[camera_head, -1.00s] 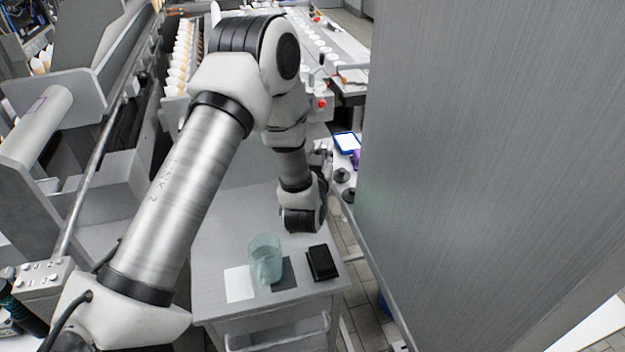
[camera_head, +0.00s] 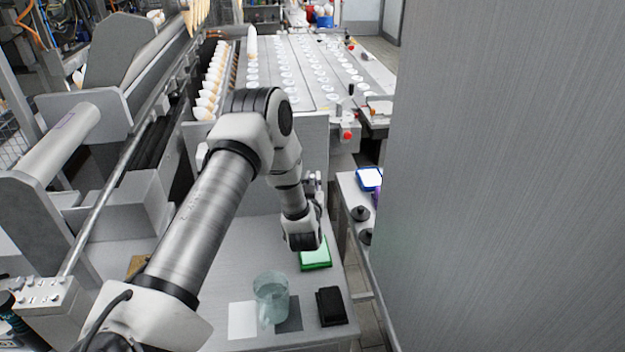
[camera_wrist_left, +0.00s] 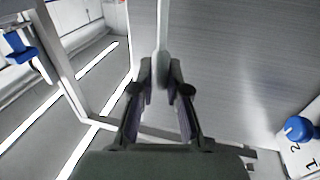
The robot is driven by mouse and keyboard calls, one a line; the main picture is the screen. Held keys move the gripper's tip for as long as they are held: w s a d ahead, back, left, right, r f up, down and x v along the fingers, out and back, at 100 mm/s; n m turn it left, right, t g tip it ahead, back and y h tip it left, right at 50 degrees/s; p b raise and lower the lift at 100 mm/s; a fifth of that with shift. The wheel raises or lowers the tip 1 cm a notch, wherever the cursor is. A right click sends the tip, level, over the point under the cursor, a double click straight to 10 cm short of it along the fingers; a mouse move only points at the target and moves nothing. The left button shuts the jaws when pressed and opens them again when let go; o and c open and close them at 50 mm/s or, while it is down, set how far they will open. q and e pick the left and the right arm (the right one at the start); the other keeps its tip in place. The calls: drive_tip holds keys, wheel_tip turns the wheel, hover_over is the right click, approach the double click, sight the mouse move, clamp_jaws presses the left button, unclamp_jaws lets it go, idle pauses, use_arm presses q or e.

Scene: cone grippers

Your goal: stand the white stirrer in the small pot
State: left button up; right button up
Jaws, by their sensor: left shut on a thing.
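My left gripper (camera_wrist_left: 160,92) is shut on the white stirrer (camera_wrist_left: 162,40), a pale upright strip between the fingertips in the left wrist view. In the head view the left arm reaches over a grey table, and its wrist hides most of the gripper; I cannot make out the stirrer there. A translucent greenish pot (camera_head: 270,300) with a handle stands near the table's front; I cannot tell whether it is the small pot of the task. The gripper is beyond it, apart from it. My right gripper is not in view.
A white square (camera_head: 242,320), a dark grey square (camera_head: 289,314), a black block (camera_head: 331,306) and a green-edged pad (camera_head: 315,254) lie on the grey table. A large metal panel (camera_head: 510,180) blocks the right. Black round pieces (camera_head: 360,213) sit on a side surface.

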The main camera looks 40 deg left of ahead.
use_arm(q)
drive_tip(key=shift+d+r, duration=0.1)
drive_tip(key=shift+s, duration=0.1)
drive_tip(key=o, duration=0.7)
drive_tip(key=shift+f, duration=0.2)
drive_tip(key=shift+s+d+r, duration=0.1)
drive_tip(key=shift+r, duration=0.1)
drive_tip(key=b+v, duration=0.2)
drive_tip(key=v, duration=0.9)
drive_tip(key=shift+s+d+b, duration=0.2)
drive_tip(key=shift+s+b, duration=0.05)
drive_tip(key=shift+b, duration=0.15)
